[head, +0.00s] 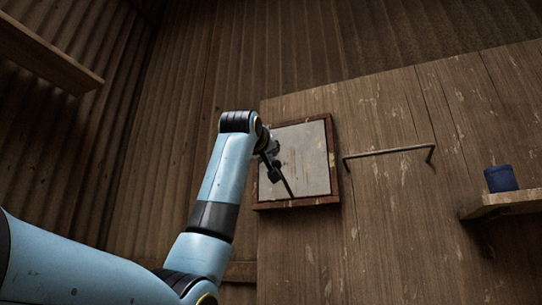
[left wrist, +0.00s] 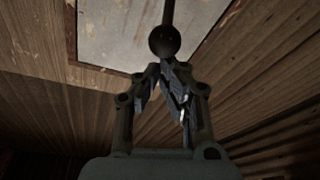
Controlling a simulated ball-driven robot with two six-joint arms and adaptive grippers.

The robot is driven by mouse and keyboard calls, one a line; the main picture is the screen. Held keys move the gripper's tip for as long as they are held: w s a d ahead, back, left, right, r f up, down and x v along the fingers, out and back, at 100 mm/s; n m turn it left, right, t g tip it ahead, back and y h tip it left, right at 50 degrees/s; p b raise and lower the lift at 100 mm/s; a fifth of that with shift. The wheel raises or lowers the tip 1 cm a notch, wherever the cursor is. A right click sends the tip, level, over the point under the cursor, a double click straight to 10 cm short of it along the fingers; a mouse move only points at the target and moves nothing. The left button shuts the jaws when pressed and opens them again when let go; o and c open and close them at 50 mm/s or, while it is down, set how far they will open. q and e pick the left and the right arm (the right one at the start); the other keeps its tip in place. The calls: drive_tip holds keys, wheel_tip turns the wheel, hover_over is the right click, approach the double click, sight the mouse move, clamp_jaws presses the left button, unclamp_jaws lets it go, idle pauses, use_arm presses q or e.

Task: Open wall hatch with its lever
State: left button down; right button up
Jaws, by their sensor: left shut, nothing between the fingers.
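The wall hatch (head: 308,158) is a pale grey panel in a reddish-brown wooden frame, set in a plank wall, and looks closed. It also shows at the top of the left wrist view (left wrist: 112,32). Its lever (head: 288,187) is a thin dark rod slanting across the panel's lower left. In the left wrist view the lever's round dark knob (left wrist: 164,40) sits just beyond my fingertips. My left gripper (head: 271,163) is in front of the panel's left side. Its fingers (left wrist: 164,66) are shut and empty, near the knob; whether they touch it I cannot tell. My right gripper is out of view.
A dark bent metal bar (head: 390,152) sticks out from the wall right of the hatch. Farther right, a wooden shelf (head: 505,203) holds a blue cup-like object (head: 501,178). Another wooden shelf (head: 45,55) is at upper left.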

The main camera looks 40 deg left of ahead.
use_arm(q)
wheel_tip(320, 180, down, 18)
drive_tip(key=n+t+y+b, duration=0.1)
drive_tip(key=t+y+b, duration=0.2)
drive_tip(key=b, duration=2.2)
drive_tip(key=shift+s+n+t+y, duration=0.15)
drive_tip(key=shift+n+t+y, duration=0.2)
drive_tip(key=shift+t, duration=1.15)
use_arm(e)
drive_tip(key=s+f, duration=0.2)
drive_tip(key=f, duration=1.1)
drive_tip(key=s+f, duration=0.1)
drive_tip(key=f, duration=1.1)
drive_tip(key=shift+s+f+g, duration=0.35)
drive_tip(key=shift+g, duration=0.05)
use_arm(q)
drive_tip(key=shift+f, duration=0.15)
